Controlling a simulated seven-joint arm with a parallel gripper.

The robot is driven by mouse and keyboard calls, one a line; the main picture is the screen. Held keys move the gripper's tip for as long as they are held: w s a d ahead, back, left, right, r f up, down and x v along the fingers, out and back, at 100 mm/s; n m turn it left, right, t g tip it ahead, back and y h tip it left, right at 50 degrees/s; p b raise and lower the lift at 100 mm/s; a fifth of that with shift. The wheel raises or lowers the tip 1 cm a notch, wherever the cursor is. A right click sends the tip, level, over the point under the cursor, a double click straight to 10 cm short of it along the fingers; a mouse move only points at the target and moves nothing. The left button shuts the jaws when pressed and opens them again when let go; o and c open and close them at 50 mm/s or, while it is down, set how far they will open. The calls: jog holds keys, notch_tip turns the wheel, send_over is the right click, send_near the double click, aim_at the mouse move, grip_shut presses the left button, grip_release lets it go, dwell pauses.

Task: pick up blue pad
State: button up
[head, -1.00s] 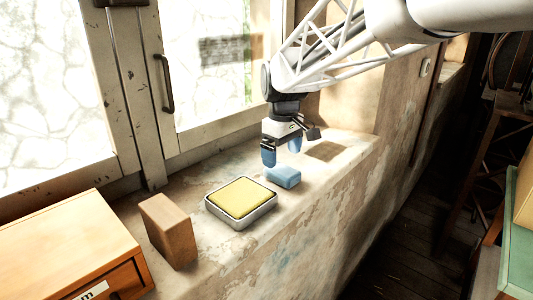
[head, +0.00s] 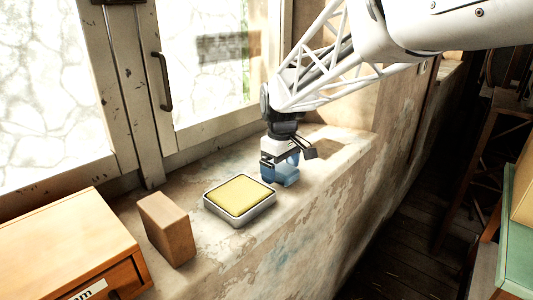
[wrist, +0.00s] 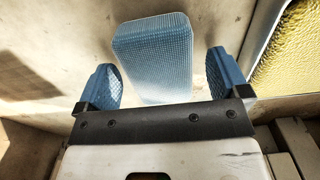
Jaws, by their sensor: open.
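The blue pad (head: 287,178) lies on the window sill, right of the tray with the yellow pad. In the wrist view the blue pad (wrist: 153,55) is a textured block with rounded edges. My gripper (head: 281,172) is down at the pad in the head view, its blue fingers partly hiding it. In the wrist view my gripper (wrist: 163,80) is open, with one finger on each side of the pad's near part. Gaps show between the pad and both fingers.
A metal tray with a yellow pad (head: 239,197) stands close left of my gripper. A brown block (head: 167,229) and a wooden drawer box (head: 66,250) are farther left. The window (head: 209,60) is behind. The sill drops off at its front edge.

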aim_at(280, 166)
dwell(0.4)
jog(key=c, duration=1)
jog(key=shift+r, duration=0.1)
jog(key=shift+r, duration=0.8)
notch_tip(280, 166, up, 2)
jog(key=shift+r, duration=0.1)
jog(key=s+d+r, duration=0.1)
jog(key=s+d, duration=0.2)
jog(key=s, duration=1.2)
jog(key=shift+s, duration=0.35)
